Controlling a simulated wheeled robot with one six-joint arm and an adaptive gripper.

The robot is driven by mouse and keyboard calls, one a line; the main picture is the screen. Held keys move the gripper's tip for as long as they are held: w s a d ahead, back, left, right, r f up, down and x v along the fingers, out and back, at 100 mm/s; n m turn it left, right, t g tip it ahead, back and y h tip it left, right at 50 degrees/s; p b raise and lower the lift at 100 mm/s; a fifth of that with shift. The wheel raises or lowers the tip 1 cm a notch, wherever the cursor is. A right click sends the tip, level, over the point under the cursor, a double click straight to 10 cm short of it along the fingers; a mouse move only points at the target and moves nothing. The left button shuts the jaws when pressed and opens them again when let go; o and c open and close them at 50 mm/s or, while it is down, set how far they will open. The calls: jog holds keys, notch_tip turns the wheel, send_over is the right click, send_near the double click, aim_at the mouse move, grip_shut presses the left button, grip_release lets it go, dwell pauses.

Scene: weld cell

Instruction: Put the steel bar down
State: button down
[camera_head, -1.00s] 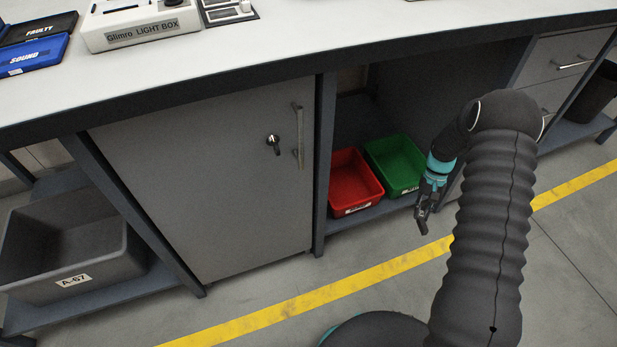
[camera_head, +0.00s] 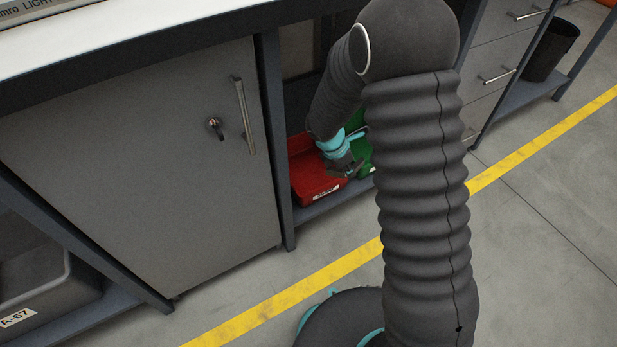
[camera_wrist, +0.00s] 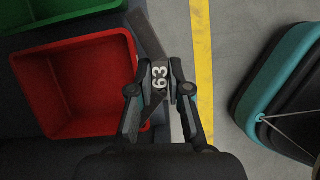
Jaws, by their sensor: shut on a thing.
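The steel bar (camera_wrist: 149,40) is a flat dark grey bar with a white "63" marking, seen in the wrist view. My gripper (camera_wrist: 159,84) is shut on it at the marked part, and its far end points toward the top of the picture. In the head view my gripper (camera_head: 346,169) hangs in front of the red and green bins at the shelf opening. The bar is small and hard to make out there. In the wrist view the bar lies beside the red bin's right rim, and I cannot tell its height above the shelf.
The red bin (camera_wrist: 85,85) looks empty. The green bin (camera_wrist: 65,12) is beside it, partly hidden by my arm in the head view. A cupboard door (camera_head: 150,170) is left of the opening. A yellow floor line (camera_head: 310,288) runs along the bench front, with open floor beyond.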

aim_at(332, 173)
jog(key=n+y, duration=0.1)
jog(key=n, duration=0.2)
jog(key=s+a+n+t+y, duration=0.1)
jog(key=n, duration=0.2)
jog(key=a+n+t, duration=0.1)
jog(key=n, duration=0.2)
jog(key=shift+s+a+f+n+y, duration=0.25)
jog(key=shift+f+n+y, duration=0.05)
jog(key=shift+y, duration=0.1)
jog(key=shift+w+a+n+y, duration=0.1)
jog(key=shift+a+n+y, duration=0.25)
jog(key=shift+n, duration=0.55)
jog(key=shift+s+a+n+y, duration=0.15)
jog(key=shift+n+y, duration=0.25)
jog(key=shift+n, duration=0.5)
jog(key=shift+w+a+n+y, duration=0.15)
jog(key=shift+a+n+y, duration=0.2)
jog(key=shift+n, duration=0.55)
jog(key=shift+w+a+f+b, duration=0.45)
jog(key=shift+w+a+f, duration=0.35)
jog(key=shift+w+f, duration=1)
jog(key=shift+w+a+f+b, duration=0.4)
jog(key=shift+w+a+f, duration=0.35)
jog(key=shift+w+f, duration=1.05)
jog(key=shift+w+a+f+b, duration=0.45)
jog(key=shift+w+a+f, duration=0.35)
jog(key=shift+w+f, duration=1)
jog(key=shift+f+b, duration=0.4)
jog(key=shift+f, duration=0.3)
